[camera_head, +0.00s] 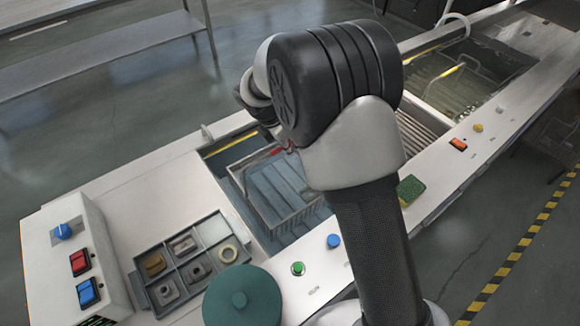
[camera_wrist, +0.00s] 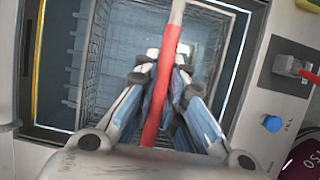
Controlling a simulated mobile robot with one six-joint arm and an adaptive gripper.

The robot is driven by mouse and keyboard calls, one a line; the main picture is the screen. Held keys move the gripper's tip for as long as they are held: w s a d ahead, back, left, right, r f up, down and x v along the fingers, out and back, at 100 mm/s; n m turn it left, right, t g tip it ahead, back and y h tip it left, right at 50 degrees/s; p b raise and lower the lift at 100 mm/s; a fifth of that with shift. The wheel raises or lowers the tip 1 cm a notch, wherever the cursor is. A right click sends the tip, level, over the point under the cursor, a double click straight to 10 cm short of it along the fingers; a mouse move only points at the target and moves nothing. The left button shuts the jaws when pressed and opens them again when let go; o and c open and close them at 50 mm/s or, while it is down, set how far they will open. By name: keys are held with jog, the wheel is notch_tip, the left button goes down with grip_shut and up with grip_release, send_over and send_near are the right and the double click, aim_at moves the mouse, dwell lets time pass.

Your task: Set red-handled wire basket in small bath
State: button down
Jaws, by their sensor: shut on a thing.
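The wire basket (camera_head: 283,193) is grey mesh with a red handle (camera_head: 262,156). It sits within the opening of the bath (camera_head: 226,146) at the left, its walls inside the rim. Whether its bottom touches the bath floor cannot be told. In the wrist view, my gripper (camera_wrist: 163,75) is shut on the red handle (camera_wrist: 152,128), which runs between the fingers. The basket mesh (camera_wrist: 102,50) shows below, inside the bath rim (camera_wrist: 243,50). In the head view my arm hides the gripper fingers and part of the basket's right side.
A second bath (camera_head: 405,88) at the right holds a basket with a yellow handle (camera_head: 440,77). A compartment tray (camera_head: 150,297) of small parts, a teal round lid (camera_head: 240,305), a control box (camera_head: 75,255) and a green sponge (camera_head: 411,188) stand around the left bath.

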notch_tip(320, 180, down, 8)
jog(key=b, duration=0.2)
jog(key=c, duration=1.7)
grip_release()
jog(key=shift+s+r, duration=0.1)
jog(key=shift+r, duration=0.1)
